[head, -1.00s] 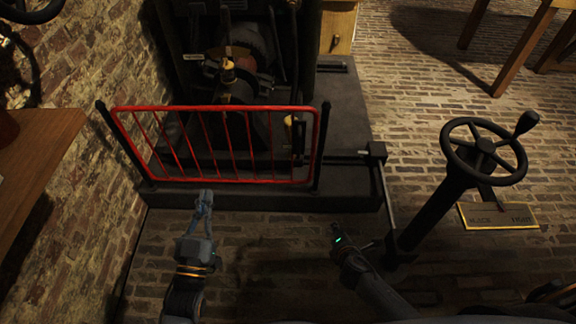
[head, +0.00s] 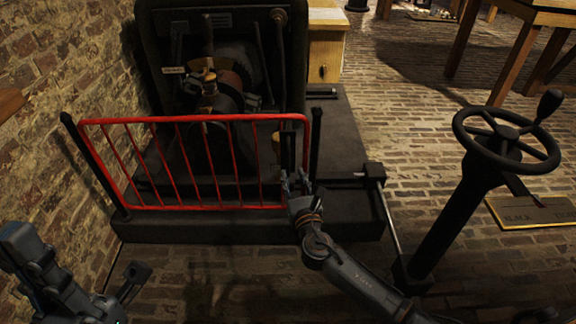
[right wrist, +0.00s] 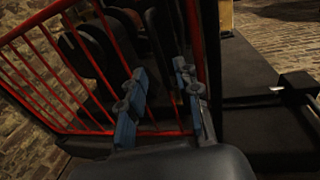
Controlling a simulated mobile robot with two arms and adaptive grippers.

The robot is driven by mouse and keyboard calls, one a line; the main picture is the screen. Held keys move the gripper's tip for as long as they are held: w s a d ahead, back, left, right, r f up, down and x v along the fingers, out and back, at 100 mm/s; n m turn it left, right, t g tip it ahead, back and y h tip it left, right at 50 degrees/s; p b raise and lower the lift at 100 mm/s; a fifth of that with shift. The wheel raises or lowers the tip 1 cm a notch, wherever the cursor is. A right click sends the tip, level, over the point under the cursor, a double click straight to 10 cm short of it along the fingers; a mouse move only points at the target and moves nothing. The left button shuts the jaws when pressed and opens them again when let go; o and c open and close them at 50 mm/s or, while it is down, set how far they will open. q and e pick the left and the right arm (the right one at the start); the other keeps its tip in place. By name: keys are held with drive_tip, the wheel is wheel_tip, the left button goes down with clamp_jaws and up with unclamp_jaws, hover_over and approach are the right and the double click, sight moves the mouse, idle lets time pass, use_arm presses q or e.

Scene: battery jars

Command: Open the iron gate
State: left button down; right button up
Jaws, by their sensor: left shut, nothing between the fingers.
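The iron gate (head: 217,207), a red frame with thin upright bars, stands between a dark left post (head: 92,160) and a dark right post (head: 315,145). It spans the gap and looks closed. A black upright piece (head: 288,148) is at its right end. My right gripper (head: 294,182) is at the gate's lower right corner. In the right wrist view its blue fingers (right wrist: 160,105) are apart, with red bars and the black upright piece beyond; I cannot tell whether they touch. My left gripper (head: 22,240) is shut and empty at the lower left, away from the gate.
Dark machinery (head: 225,60) stands behind the gate on a dark plinth (head: 345,130). A handwheel (head: 506,140) on a slanted column is at the right, beside a brass plate (head: 535,211). A brick wall (head: 60,60) is at the left. Brick floor (head: 420,110) lies open beyond the plinth.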

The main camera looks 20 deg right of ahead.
sight(289, 163)
drive_tip(key=w, duration=0.2)
drive_tip(key=w+b, duration=0.1)
drive_tip(key=w, duration=0.4)
drive_tip(key=shift+d+b, duration=0.3)
drive_tip(key=shift+b, duration=0.1)
clamp_jaws()
